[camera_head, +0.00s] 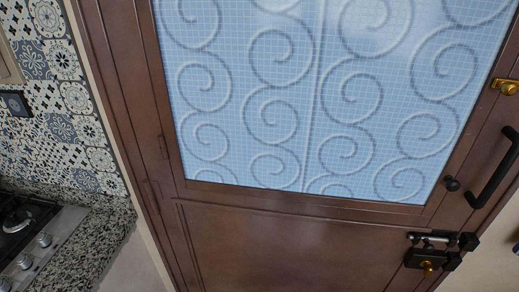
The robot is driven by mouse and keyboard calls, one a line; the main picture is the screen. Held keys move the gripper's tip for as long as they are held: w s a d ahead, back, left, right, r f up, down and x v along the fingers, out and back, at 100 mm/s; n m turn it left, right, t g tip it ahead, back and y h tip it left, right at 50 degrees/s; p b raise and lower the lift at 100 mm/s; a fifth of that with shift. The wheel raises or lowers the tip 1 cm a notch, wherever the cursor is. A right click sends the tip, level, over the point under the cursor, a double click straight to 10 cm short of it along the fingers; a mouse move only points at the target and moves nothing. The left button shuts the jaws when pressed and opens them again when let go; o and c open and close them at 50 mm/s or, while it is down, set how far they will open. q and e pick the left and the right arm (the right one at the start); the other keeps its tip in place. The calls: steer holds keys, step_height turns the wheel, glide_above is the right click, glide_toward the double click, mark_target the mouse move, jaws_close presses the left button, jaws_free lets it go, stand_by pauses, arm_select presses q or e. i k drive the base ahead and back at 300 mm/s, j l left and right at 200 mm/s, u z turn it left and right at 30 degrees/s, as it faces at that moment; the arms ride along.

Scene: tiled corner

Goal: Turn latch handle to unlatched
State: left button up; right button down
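A brown door with a blue patterned glass panel (310,90) fills most of the head view and looks shut. A black latch (415,259) with a grey bolt (432,239) sits at the lower right of the door. A small brass knob (428,267) shows on the latch. A second, brass fitting (507,87) is at the upper right edge. I cannot tell which of them is the latch handle, or whether it is latched. Neither gripper is in view.
A black pull handle (495,168) and a round black knob (452,184) stick out from the door's right side. At the left are a granite counter (80,235), a stove (35,240) with metal knobs, and a patterned tile wall (60,120) with a socket (16,103).

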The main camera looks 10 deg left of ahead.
mark_target(428, 270)
steer(key=z, duration=1.2)
